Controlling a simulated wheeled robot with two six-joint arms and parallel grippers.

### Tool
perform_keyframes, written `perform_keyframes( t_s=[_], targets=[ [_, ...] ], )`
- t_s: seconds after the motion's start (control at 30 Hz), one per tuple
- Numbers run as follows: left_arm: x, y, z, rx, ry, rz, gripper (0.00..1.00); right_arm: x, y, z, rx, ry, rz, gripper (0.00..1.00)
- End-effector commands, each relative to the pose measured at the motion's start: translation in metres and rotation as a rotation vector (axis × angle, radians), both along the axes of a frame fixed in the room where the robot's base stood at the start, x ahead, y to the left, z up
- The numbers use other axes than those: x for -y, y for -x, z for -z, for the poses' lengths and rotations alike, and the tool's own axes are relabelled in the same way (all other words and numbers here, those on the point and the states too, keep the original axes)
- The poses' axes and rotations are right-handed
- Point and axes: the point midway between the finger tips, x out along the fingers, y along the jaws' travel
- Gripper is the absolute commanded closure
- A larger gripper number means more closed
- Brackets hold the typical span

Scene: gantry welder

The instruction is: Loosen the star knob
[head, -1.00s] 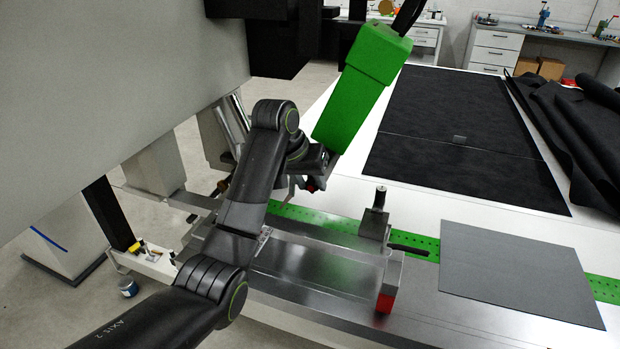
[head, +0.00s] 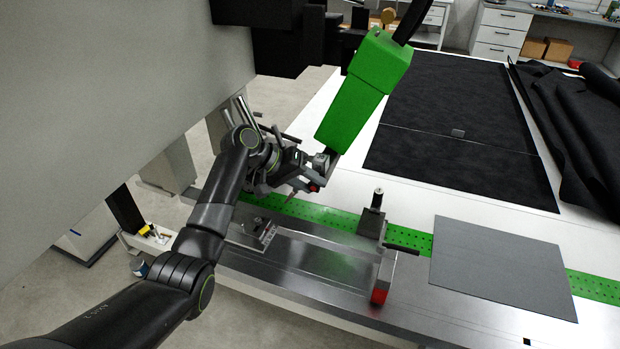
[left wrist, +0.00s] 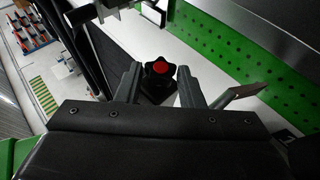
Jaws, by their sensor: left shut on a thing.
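The star knob (left wrist: 158,74) is black and lobed with a red centre. In the left wrist view it sits between the two grey fingertips of my left gripper (left wrist: 159,84), which is shut on it. In the head view my left gripper (head: 306,176) is beside the lower end of the green welder housing (head: 358,98), above the green perforated strip. A small red spot shows there, but the knob's shape is too small to make out. My right gripper is in neither view.
A metal bench (head: 300,275) with an upright clamp post (head: 373,215) and a red-ended block (head: 379,290) lies below. A grey sheet (head: 500,262) lies to the right. The large pale gantry beam (head: 100,110) fills the upper left.

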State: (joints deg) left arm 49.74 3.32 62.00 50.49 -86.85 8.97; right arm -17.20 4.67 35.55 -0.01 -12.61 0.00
Motion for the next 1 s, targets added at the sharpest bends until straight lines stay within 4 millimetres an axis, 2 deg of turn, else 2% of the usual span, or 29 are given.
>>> perform_keyframes(
  t_s=[0.53, 0.57, 0.7, 1.0],
  targets=[
    [-0.0008, -0.001, -0.0003, -0.005, 0.03, -0.001, 0.88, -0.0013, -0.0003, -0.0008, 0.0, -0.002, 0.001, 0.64],
    [-0.0008, -0.001, -0.0003, -0.005, 0.03, -0.001, 0.64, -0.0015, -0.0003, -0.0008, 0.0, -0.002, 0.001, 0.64],
    [-0.0008, -0.0008, -0.0001, -0.005, 0.03, 0.0, 0.46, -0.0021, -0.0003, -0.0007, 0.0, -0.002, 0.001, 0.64],
    [-0.0011, -0.0005, 0.0, -0.008, 0.03, 0.001, 0.44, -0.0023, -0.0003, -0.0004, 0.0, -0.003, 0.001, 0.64]
  ],
)
